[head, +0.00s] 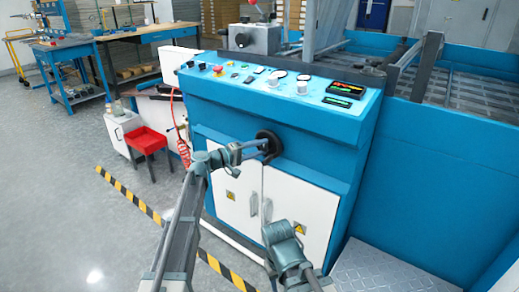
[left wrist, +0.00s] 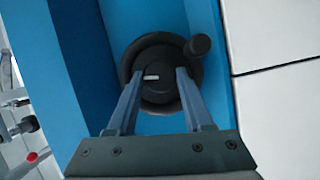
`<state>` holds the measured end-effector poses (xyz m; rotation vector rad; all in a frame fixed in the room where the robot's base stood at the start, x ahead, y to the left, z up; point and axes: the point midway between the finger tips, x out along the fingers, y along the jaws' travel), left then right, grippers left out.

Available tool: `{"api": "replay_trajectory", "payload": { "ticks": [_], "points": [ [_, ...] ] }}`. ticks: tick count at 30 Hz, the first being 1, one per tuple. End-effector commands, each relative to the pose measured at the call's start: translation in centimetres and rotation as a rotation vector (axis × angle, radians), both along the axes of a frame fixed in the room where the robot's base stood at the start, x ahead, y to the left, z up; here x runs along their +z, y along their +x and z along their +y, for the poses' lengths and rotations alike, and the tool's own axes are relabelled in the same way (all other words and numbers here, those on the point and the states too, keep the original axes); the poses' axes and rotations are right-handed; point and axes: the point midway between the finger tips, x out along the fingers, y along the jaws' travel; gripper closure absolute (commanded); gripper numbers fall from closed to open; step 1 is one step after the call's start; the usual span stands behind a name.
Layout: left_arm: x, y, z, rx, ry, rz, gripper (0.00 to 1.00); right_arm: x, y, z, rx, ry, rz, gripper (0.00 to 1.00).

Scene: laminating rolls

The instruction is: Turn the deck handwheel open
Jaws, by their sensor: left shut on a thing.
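The deck handwheel (head: 274,141) is a small black wheel on the blue front panel of the machine, above the white cabinet doors. In the left wrist view the handwheel (left wrist: 148,45) shows a round rim, a hub with a short white mark, and a black knob (left wrist: 201,44) at the upper right. My left gripper (head: 262,147) reaches the wheel from the left. In the left wrist view its two fingers (left wrist: 158,74) lie on either side of the hub, shut on it. My right arm shows low in the head view, but its gripper is not visible.
The control panel (head: 265,82) with knobs and displays lies above the wheel. White cabinet doors (head: 290,205) with handles stand below it. A grey step (head: 380,275) lies at lower right.

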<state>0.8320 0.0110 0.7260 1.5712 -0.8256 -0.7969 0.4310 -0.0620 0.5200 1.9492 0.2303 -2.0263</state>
Motion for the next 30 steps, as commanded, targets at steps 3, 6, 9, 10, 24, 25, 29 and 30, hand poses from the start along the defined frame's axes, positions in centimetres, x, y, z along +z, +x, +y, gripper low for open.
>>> {"api": "replay_trajectory", "payload": {
  "ticks": [3, 6, 9, 10, 24, 25, 29, 30],
  "points": [
    [-0.1, -0.1, 0.0, -0.003, 0.004, 0.000, 0.42, 0.0, 0.0, 0.0, 0.000, 0.000, 0.000, 0.50],
    [-0.1, -0.1, 0.0, -0.002, 0.003, 0.000, 0.24, 0.0, 0.0, 0.0, 0.000, 0.000, 0.000, 0.50],
    [0.0, -0.1, 0.0, -0.001, 0.001, 0.000, 0.19, 0.0, 0.0, 0.0, 0.000, 0.000, 0.000, 0.50],
    [0.0, -0.1, 0.0, -0.001, 0.001, 0.000, 0.19, 0.0, 0.0, 0.0, 0.000, 0.000, 0.000, 0.50],
    [0.3, -2.2, 3.3, 0.002, 0.001, -0.001, 0.19, 0.3, 0.0, 0.0, -0.001, 0.000, 0.000, 0.50],
    [0.3, -2.6, 3.9, 0.004, 0.001, -0.001, 0.19, 0.3, 0.0, 0.0, -0.001, 0.000, 0.000, 0.50],
    [0.5, -4.1, 6.4, 0.004, 0.001, -0.001, 0.19, 0.5, 0.0, 0.0, -0.001, -0.001, 0.000, 0.50],
    [0.5, -4.6, 7.1, 0.002, 0.001, -0.001, 0.19, 0.5, 0.0, 0.0, -0.001, -0.001, 0.000, 0.50]
  ]
}}
